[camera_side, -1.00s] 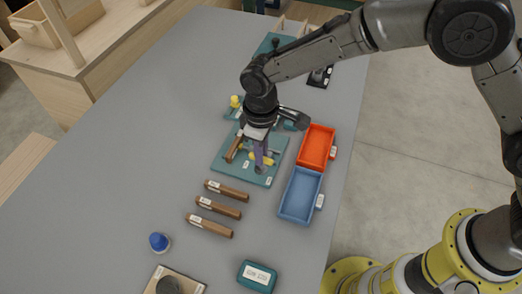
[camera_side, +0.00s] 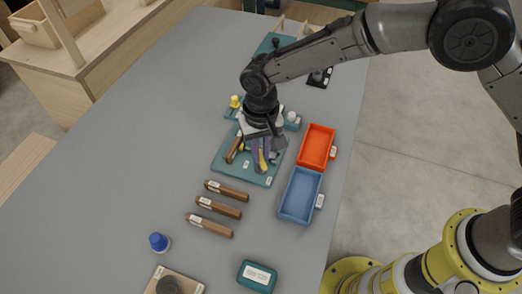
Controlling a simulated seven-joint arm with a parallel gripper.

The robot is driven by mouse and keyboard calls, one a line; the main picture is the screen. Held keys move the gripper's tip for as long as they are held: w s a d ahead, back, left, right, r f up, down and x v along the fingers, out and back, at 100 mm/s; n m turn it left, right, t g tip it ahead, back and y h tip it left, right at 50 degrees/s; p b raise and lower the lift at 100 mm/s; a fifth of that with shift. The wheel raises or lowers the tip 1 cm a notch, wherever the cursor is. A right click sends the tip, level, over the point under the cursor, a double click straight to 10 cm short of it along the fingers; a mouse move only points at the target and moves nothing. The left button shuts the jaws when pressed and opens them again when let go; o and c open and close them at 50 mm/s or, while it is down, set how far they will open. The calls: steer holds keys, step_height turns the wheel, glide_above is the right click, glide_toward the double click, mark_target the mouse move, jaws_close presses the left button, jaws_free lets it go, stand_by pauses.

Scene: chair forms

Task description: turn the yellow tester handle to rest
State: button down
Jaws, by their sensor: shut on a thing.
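The yellow tester handle (camera_side: 262,159) shows between the purple-grey fingers of my gripper (camera_side: 262,163), low over the teal tester board (camera_side: 228,168). My gripper is shut on the handle. The handle points toward the front of the board in the picture. Its pivot end is hidden by my gripper. A brown wooden piece (camera_side: 234,150) sits on the board just left of my gripper.
An orange tray (camera_side: 333,141) and a blue tray (camera_side: 300,195) stand right of the board. Several brown wooden pieces (camera_side: 218,208) lie in front. A yellow knob (camera_side: 235,101) stands behind the board, and a blue knob (camera_side: 159,242) at front left. The left table area is clear.

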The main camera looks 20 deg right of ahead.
mark_target(261, 156)
steer(key=m, duration=0.3)
steer(key=shift+r+m, duration=0.1)
steer(key=shift+m, duration=0.3)
steer(key=shift+w+m, duration=0.1)
steer(key=shift+m, duration=1.7)
steer(key=c, duration=0.9)
jaws_free()
step_height(261, 156, up, 14)
steer(key=shift+f, duration=0.1)
